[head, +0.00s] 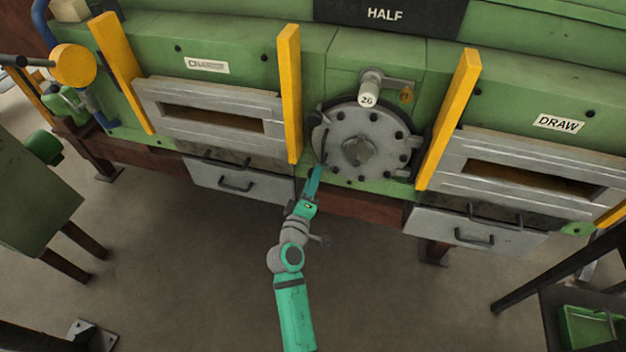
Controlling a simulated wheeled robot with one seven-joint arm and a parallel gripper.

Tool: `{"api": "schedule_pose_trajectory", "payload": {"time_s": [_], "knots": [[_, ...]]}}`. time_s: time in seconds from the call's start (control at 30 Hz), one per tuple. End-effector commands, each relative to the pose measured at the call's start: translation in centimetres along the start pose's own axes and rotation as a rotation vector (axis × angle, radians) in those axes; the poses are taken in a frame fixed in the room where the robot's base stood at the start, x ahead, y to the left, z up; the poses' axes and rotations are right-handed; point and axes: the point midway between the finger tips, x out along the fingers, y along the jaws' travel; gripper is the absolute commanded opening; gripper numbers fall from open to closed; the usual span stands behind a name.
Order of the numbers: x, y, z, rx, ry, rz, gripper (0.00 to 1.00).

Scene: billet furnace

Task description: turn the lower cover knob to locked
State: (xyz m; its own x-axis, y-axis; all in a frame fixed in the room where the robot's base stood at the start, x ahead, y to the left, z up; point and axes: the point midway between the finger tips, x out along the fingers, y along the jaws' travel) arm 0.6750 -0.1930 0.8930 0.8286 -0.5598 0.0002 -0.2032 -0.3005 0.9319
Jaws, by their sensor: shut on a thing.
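A round grey cover (383,130) with dark bolts around its rim and a raised hub in the middle sits flat against the green furnace front. A dark upright bar handle (325,143) is on its left side, with a small grey fitting (316,118) at the edge above. My gripper (316,170) reaches up from below to the cover's lower-left edge, under the bar handle. Its fingers are shut on the lower cover knob, which they mostly hide. The knob's turned position cannot be told from this view.
Yellow upright posts stand left (289,95) and right (445,120) of the cover. A gauge-like fitting marked 26 (368,88) sticks out above it. Grey drawers with handles (236,186) lie low on both sides. The floor below (180,270) is clear.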

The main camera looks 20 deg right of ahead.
Motion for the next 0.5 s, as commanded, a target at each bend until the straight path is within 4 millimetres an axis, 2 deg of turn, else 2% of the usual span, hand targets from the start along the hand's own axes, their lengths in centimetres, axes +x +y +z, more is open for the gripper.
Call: {"api": "schedule_pose_trajectory", "payload": {"time_s": [0.2, 0.5], "knots": [[-0.03, -0.01, 0.03, -0.173, -0.001, -0.001, 0.10], [-0.03, 0.01, 0.02, -0.330, -0.001, -0.001, 0.10]]}}
